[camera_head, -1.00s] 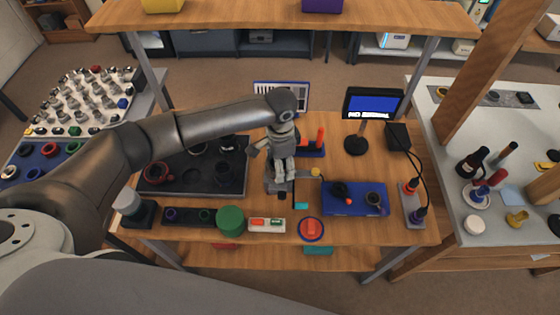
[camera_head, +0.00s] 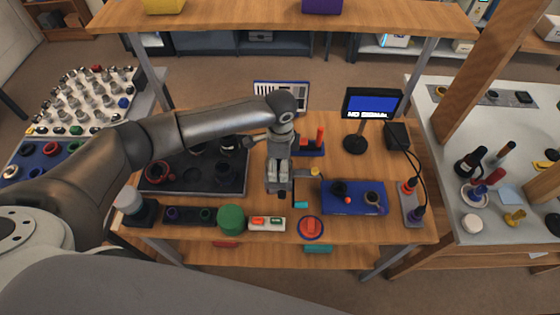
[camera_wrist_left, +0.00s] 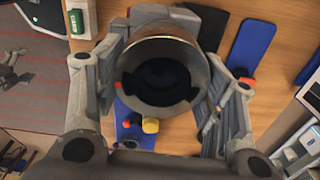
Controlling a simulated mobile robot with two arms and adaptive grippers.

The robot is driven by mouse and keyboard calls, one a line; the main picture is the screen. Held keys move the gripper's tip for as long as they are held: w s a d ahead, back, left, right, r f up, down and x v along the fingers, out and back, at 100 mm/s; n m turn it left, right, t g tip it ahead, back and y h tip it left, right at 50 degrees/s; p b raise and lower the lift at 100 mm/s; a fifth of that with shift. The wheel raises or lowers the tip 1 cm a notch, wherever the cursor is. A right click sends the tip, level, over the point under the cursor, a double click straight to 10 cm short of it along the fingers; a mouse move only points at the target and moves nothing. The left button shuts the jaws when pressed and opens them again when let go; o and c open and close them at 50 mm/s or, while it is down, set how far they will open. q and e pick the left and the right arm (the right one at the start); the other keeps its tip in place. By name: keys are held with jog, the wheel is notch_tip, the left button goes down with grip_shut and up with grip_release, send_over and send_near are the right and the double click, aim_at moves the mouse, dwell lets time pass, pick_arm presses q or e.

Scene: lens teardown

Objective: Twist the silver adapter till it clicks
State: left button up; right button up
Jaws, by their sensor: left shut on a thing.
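My left gripper (camera_head: 279,178) comes down over the middle of the wooden workbench, above a grey stand. In the left wrist view its two fingers (camera_wrist_left: 162,95) are closed on opposite sides of a round, grey, hollow part with a coppery rim and dark inside, which I take to be the silver adapter (camera_wrist_left: 160,48). The gripper hides this part in the head view. I cannot tell how the adapter's far end is seated, or whether it has clicked. My right gripper is not in view.
A dark tray (camera_head: 190,187) with rings lies left of the gripper. A blue mat (camera_head: 337,208) with small parts lies to the right. A green cylinder (camera_head: 231,218) and a red knob (camera_head: 311,228) stand along the front. A monitor (camera_head: 372,103) stands behind right.

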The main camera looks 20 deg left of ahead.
pick_arm(q)
jog(key=shift+m, duration=0.4)
jog(key=shift+m, duration=0.4)
jog(key=c, duration=0.3)
jog(key=o, duration=1.4)
jog(key=shift+d, duration=0.1)
jog(key=shift+r, duration=0.25)
notch_tip(320, 180, up, 12)
jog(key=shift+f, duration=0.2)
